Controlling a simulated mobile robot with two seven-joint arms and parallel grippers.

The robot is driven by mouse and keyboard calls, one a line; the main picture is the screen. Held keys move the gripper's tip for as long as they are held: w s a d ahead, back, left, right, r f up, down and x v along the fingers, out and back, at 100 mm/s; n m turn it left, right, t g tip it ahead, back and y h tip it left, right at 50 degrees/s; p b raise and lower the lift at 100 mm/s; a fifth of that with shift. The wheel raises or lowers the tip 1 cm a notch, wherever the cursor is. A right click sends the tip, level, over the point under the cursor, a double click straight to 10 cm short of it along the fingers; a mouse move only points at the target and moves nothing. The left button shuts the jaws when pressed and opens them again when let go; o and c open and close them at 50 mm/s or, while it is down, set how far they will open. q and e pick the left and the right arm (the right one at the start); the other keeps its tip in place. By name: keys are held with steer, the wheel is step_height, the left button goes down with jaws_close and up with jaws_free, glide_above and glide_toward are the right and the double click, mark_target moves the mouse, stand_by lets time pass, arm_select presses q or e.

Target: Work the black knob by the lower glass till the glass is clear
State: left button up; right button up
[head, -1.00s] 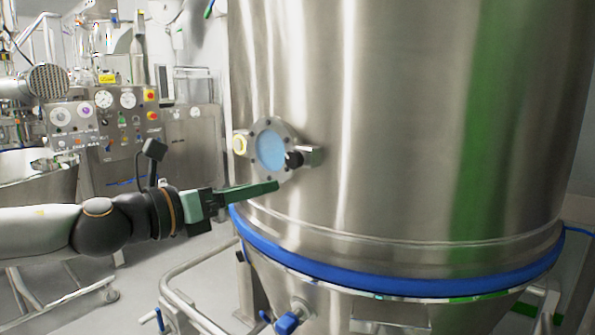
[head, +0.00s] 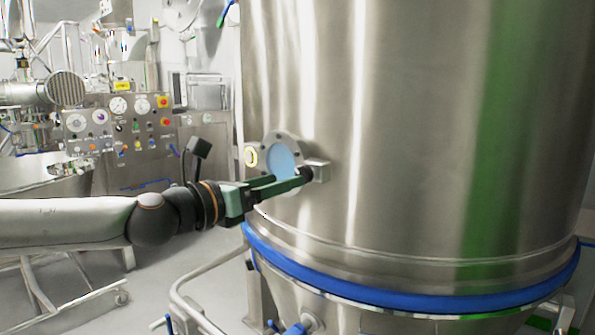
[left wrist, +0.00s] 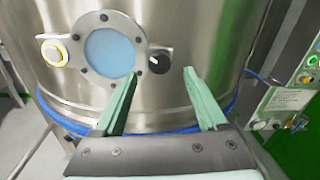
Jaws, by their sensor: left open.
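The lower glass (head: 283,158) is a round pale blue window in a bolted steel flange on the big steel vessel. It also shows in the left wrist view (left wrist: 108,53), where it looks evenly pale blue. The black knob (left wrist: 160,60) sits on a steel block at the right of the flange; in the head view the knob (head: 305,173) is partly hidden by my fingers. My left gripper (head: 300,178) is open, its green fingers reaching toward the knob. In the left wrist view the knob lies beyond and between the fingertips (left wrist: 162,76); contact cannot be told. My right gripper is not in view.
A yellow-ringed button (left wrist: 54,53) sits left of the glass. A blue band (head: 400,296) rings the vessel below. A control panel (head: 120,125) with gauges stands at the back left. A tubular rail (head: 190,290) runs low beside the vessel.

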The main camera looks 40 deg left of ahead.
mark_target(306, 174)
arm_select(q)
steer(key=shift+w+d, duration=0.2)
steer(key=shift+w, duration=1.15)
steer(key=shift+w+d, duration=0.15)
steer(key=shift+w, duration=1.2)
steer(key=shift+c, duration=0.2)
jaws_close()
